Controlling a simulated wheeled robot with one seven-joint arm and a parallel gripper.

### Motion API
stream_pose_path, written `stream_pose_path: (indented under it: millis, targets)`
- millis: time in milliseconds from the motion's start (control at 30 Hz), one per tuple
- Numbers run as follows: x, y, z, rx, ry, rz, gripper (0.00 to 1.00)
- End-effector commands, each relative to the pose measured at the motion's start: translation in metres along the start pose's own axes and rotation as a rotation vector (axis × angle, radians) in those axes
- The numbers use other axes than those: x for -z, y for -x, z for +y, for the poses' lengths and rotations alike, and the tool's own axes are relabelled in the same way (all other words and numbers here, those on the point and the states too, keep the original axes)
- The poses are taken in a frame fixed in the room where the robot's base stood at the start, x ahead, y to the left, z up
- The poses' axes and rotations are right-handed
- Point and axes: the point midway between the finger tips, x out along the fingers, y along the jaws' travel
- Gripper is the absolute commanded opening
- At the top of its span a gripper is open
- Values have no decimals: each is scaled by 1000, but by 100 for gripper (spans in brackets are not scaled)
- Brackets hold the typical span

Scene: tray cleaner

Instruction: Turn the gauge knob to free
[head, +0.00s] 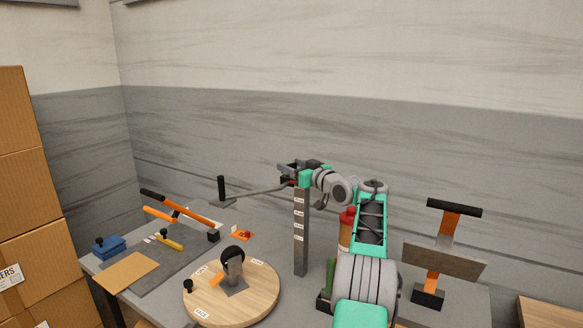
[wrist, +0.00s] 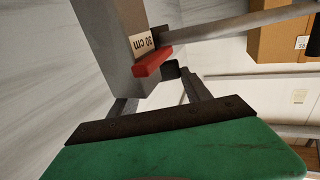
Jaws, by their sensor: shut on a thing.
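The gauge is a tall grey post (head: 301,235) with white labels, standing on the table right of centre. In the wrist view the post (wrist: 120,40) shows a "30 cm" label beside a red pointer (wrist: 152,62). A grey rod (head: 255,190) runs left from near the top of the post to a black upright handle (head: 221,187). My gripper (head: 290,172) is at the top of the post. In the wrist view its fingers (wrist: 152,88) reach in around the post's end by the pointer. It is shut on the gauge knob, which is mostly hidden; its setting cannot be read.
A round wooden board (head: 262,292) with a black-and-orange device stands in front, left of the post. An orange-handled clamp (head: 185,212) and a blue block (head: 110,247) lie further left. An orange-and-grey scraper (head: 445,258) stands right of my arm. Cardboard boxes (head: 18,165) are stacked at far left.

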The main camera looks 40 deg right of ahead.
Motion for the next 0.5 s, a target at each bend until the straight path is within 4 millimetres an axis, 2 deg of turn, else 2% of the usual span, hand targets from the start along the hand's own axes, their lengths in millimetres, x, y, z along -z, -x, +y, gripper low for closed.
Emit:
stream_pose_path:
  millis: [33, 200, 500]
  targets:
    - [0, 0, 0, 0, 0, 0, 30]
    - [0, 0, 0, 0, 0, 0, 16]
    - [11, -2, 5, 49, -3, 2, 16]
